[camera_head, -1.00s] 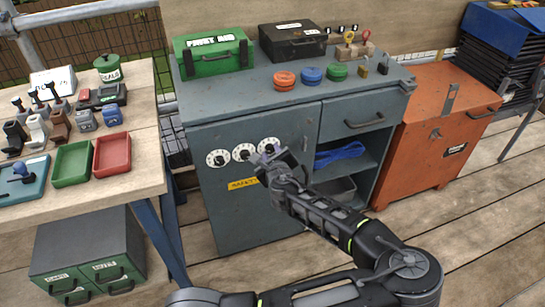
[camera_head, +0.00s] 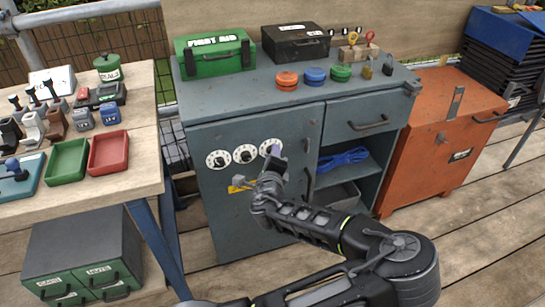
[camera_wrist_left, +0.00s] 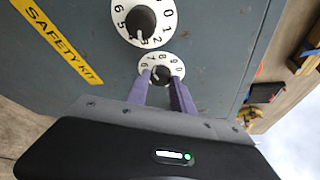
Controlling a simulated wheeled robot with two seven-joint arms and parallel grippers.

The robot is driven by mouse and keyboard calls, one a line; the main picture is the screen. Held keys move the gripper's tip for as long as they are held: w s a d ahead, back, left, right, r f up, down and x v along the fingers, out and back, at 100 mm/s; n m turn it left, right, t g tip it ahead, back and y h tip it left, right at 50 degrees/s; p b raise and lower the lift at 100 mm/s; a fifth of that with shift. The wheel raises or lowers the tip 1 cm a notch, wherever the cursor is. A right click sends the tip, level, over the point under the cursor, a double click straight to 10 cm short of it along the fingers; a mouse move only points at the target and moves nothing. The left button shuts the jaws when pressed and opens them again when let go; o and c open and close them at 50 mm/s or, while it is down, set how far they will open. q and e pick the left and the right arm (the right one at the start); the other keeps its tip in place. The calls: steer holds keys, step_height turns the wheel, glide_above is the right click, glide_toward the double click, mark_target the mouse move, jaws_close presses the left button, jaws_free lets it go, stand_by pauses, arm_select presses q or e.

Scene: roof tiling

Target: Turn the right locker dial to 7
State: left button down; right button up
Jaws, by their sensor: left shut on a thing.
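The right dial (camera_head: 265,146) is a white numbered disc with a black knob, at the right end of a row of three on the grey locker door. My left gripper (camera_head: 274,155) covers part of it in the head view. In the left wrist view, the purple fingers of my left gripper (camera_wrist_left: 161,84) are shut on the black knob of the right dial (camera_wrist_left: 159,73), one on each side. Several digits show around its rim; the pointed-to number is too small to read surely. The middle dial (camera_head: 244,154) and left dial (camera_head: 218,159) are free. My right gripper is not in view.
A yellow safety kit label (camera_wrist_left: 56,40) is on the door (camera_head: 228,215). A first aid box (camera_head: 214,54), a black case (camera_head: 295,42) and coloured pucks stand on the locker top. A wooden table (camera_head: 140,178) with trays is at left, an orange chest (camera_head: 430,150) at right.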

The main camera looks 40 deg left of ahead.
arm_select(q)
steer(key=c, duration=1.1)
jaws_free()
steer(key=shift+d, duration=0.1)
steer(key=v, duration=0.7)
steer(key=shift+s+p, duration=0.3)
steer(key=shift+p, duration=0.1)
steer(key=shift+d+r, duration=0.1)
steer(key=shift+d, duration=0.05)
